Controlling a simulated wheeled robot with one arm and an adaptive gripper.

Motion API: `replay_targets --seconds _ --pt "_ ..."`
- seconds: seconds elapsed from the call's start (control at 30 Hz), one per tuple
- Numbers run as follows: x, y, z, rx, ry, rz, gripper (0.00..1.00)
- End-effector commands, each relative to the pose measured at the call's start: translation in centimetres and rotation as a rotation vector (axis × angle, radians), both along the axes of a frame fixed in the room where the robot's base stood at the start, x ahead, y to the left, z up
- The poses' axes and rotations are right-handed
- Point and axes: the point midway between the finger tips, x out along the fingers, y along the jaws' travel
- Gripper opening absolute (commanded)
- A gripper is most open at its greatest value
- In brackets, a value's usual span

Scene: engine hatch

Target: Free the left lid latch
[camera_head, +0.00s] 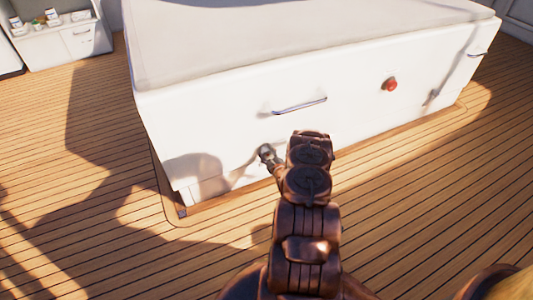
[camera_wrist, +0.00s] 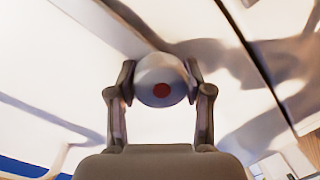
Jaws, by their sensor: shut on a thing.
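In the head view, my gripper (camera_head: 268,154) is at the lower left of the white hatch's front face (camera_head: 230,125). The latch is hidden there behind the gripper and cannot be made out. The grey lid (camera_head: 300,40) lies flat on top of the hatch.
A metal bar handle (camera_head: 300,105) is on the front face above my gripper. A red knob (camera_head: 390,85) and a small dark fitting (camera_head: 434,97) are farther right. The plank deck (camera_head: 420,190) in front is clear. A white cabinet (camera_head: 75,42) stands at the back left.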

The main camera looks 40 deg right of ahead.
Motion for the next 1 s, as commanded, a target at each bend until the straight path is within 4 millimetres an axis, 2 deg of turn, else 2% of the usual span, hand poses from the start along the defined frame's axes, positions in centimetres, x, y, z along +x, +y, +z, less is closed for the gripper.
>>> replay_targets --seconds 0.07,0.1,0.33,0.77,1.0 --pt "0.1 0.2 0.0 0.000 -0.001 0.004 0.16" --pt "0.1 0.2 0.0 0.000 -0.001 0.004 0.51" --pt "0.1 0.1 0.0 0.000 -0.001 0.002 0.75" --pt "-0.5 0.1 0.0 0.001 0.001 0.000 0.76" --pt "-3.5 1.1 0.2 0.005 0.003 -0.003 0.76"
